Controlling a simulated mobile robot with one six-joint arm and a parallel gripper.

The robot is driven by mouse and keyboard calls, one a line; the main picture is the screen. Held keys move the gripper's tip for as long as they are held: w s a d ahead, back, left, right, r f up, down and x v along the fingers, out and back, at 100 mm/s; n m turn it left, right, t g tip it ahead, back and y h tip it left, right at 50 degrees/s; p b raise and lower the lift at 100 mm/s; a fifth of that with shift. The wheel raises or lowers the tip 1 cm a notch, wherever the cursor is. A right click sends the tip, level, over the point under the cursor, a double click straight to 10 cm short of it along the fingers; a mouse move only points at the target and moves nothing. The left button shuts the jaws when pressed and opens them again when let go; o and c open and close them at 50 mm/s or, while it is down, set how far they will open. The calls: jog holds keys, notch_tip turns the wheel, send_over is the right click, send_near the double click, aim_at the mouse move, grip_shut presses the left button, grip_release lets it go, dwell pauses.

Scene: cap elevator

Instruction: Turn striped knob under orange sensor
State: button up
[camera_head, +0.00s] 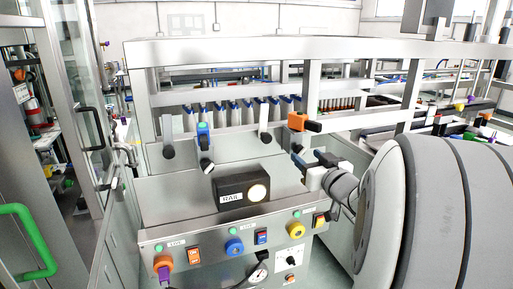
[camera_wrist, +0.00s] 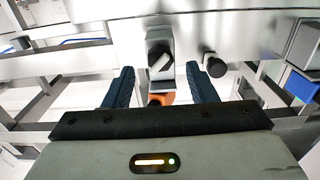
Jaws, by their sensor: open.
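The orange sensor (camera_head: 304,122) sits on the right part of the machine's front rail in the head view. In the wrist view the orange sensor (camera_wrist: 162,98) shows partly, low between the fingers. The black-and-white striped knob (camera_wrist: 160,62) is on a metal bracket, centred between the fingertips in the wrist view. My gripper (camera_wrist: 160,70) is open around the line of the knob, one dark finger on each side, and I see no contact. In the head view my gripper (camera_head: 310,157) is just below the orange sensor and largely covers the knob area.
A plain black knob (camera_wrist: 215,65) is close to the right finger in the wrist view. A blue sensor (camera_head: 204,133) with another striped knob (camera_head: 206,165) is further left. A black labelled box (camera_head: 242,188) stands on the sloped panel. A control panel (camera_head: 205,232) is below.

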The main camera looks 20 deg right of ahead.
aim_at(301, 151)
jog(key=w, duration=0.6)
jog(key=shift+w+a+p, duration=0.2)
jog(key=shift+w+p, duration=0.1)
jog(key=shift+p, duration=0.1)
